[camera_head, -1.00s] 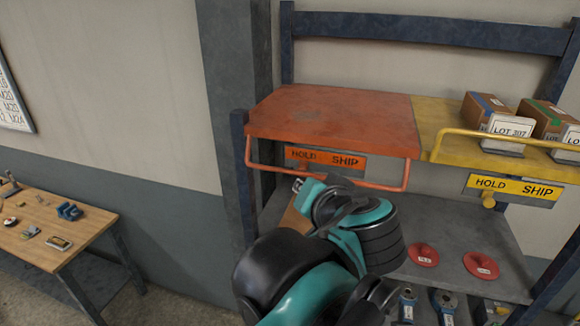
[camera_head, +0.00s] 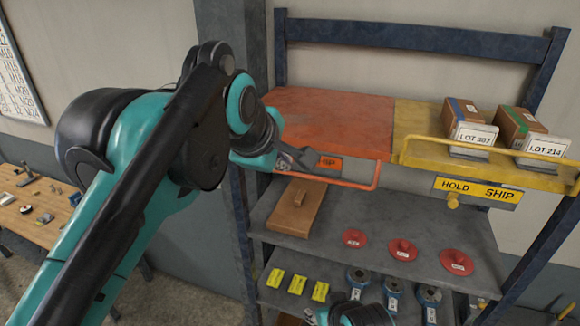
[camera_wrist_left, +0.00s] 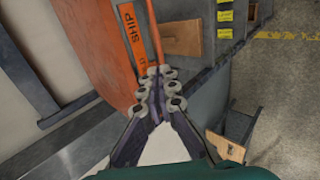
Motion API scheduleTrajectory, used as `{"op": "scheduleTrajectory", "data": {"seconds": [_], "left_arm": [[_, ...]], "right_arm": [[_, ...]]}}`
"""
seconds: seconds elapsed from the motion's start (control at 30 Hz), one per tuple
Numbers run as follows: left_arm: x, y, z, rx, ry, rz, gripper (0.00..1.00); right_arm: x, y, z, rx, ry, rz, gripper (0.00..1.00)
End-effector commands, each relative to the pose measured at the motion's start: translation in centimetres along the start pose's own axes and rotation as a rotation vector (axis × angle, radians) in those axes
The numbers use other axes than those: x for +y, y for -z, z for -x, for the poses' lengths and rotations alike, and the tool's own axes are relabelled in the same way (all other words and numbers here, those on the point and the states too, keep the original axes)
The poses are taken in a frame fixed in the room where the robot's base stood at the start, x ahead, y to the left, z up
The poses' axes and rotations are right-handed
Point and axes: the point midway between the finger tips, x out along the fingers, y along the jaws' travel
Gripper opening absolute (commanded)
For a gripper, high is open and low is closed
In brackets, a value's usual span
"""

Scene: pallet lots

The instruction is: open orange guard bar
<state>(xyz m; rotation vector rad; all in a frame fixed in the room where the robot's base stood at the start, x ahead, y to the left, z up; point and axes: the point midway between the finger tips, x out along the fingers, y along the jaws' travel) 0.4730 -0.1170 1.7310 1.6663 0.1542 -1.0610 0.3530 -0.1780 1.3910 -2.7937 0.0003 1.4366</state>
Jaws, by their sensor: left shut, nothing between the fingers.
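The orange guard bar (camera_head: 345,185) hangs below the front edge of the orange shelf (camera_head: 335,120). Its right end rises to the shelf edge; its left part is hidden behind my gripper and arm. My left gripper (camera_head: 303,160) is shut and empty, in front of the orange sign (camera_head: 329,163). In the left wrist view, the shut fingertips (camera_wrist_left: 158,80) are close to the bar (camera_wrist_left: 154,30) and the sign (camera_wrist_left: 131,38). I cannot tell whether they touch the bar. My right gripper cannot be made out.
The yellow shelf (camera_head: 425,150) to the right holds two boxes (camera_head: 468,122) behind a raised yellow bar (camera_head: 480,162). Below are a wooden block (camera_head: 296,207) and red discs (camera_head: 402,250). A workbench (camera_head: 30,205) stands at left. The blue rack post (camera_head: 241,215) is near my left arm.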

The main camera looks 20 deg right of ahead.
Motion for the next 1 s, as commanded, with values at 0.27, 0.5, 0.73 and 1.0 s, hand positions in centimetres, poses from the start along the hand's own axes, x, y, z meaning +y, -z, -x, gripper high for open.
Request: {"op": "scheduleTrajectory", "data": {"seconds": [0.27,0.5,0.73,1.0], "left_arm": [[0.1,0.0,-5.3,0.000,0.001,-0.002,0.00],[0.0,0.0,-7.4,0.001,0.001,-0.002,0.00],[-0.1,0.0,-7.6,0.001,0.001,-0.002,0.00],[-0.2,0.0,-7.7,0.001,-0.011,-0.002,0.00]], "right_arm": [[0.0,0.7,0.9,0.000,0.000,0.000,0.40],[0.0,0.9,1.2,0.000,0.000,0.000,0.40],[0.0,0.8,1.2,0.000,0.000,0.000,0.40],[0.0,0.7,0.9,0.000,0.000,0.000,0.40]]}}
